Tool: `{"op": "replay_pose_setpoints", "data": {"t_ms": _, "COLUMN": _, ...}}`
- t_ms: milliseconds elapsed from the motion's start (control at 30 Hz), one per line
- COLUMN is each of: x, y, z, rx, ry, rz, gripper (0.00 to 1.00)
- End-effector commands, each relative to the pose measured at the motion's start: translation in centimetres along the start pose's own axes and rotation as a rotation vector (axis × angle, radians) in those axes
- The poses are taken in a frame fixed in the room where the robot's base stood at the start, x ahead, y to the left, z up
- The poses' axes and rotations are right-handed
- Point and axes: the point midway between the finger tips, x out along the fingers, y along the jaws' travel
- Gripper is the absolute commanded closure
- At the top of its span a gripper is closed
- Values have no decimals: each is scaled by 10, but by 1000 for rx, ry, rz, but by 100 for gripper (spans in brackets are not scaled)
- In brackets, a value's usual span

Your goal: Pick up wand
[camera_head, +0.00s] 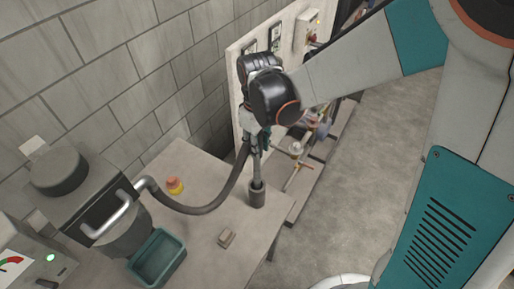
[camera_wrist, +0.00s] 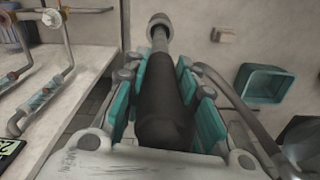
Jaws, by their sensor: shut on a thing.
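The wand (camera_head: 256,168) is a slim upright grey tube with a dark grip. Its lower end is in a dark cylindrical holder (camera_head: 257,199) near the table's edge. My gripper (camera_head: 260,141) is above the holder, around the upper part of the wand. In the wrist view, the teal finger pads of my gripper (camera_wrist: 164,88) are on both sides of the wand's dark grip (camera_wrist: 161,108), shut on it. The wand's grey tube runs away from the grip to the holder (camera_wrist: 159,21). In the head view my wrist hides the wand's top.
A dark hose (camera_head: 205,209) curves from the wand area to a grey machine (camera_head: 105,205) at left. A teal bin (camera_head: 157,258), a small block (camera_head: 227,238) and a yellow-orange item (camera_head: 175,185) are on the table (camera_head: 200,235). A panel with pipework (camera_head: 297,150) stands behind; floor is open at right.

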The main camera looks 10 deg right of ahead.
Motion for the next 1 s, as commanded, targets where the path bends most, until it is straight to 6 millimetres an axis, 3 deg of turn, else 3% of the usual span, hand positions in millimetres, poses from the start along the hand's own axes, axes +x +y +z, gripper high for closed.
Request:
{"op": "replay_pose_setpoints", "data": {"t_ms": 33, "x": -16, "y": 0, "z": 0, "rx": 0, "ry": 0, "rz": 0, "gripper": 100}}
{"op": "replay_pose_setpoints", "data": {"t_ms": 100, "x": -28, "y": 0, "z": 0, "rx": 0, "ry": 0, "rz": 0, "gripper": 100}}
{"op": "replay_pose_setpoints", "data": {"t_ms": 433, "x": -76, "y": 0, "z": 0, "rx": 0, "ry": 0, "rz": 0, "gripper": 100}}
{"op": "replay_pose_setpoints", "data": {"t_ms": 600, "x": -86, "y": 0, "z": 0, "rx": 0, "ry": 0, "rz": 0, "gripper": 100}}
{"op": "replay_pose_setpoints", "data": {"t_ms": 1000, "x": -89, "y": 0, "z": 0, "rx": 0, "ry": 0, "rz": 0, "gripper": 100}}
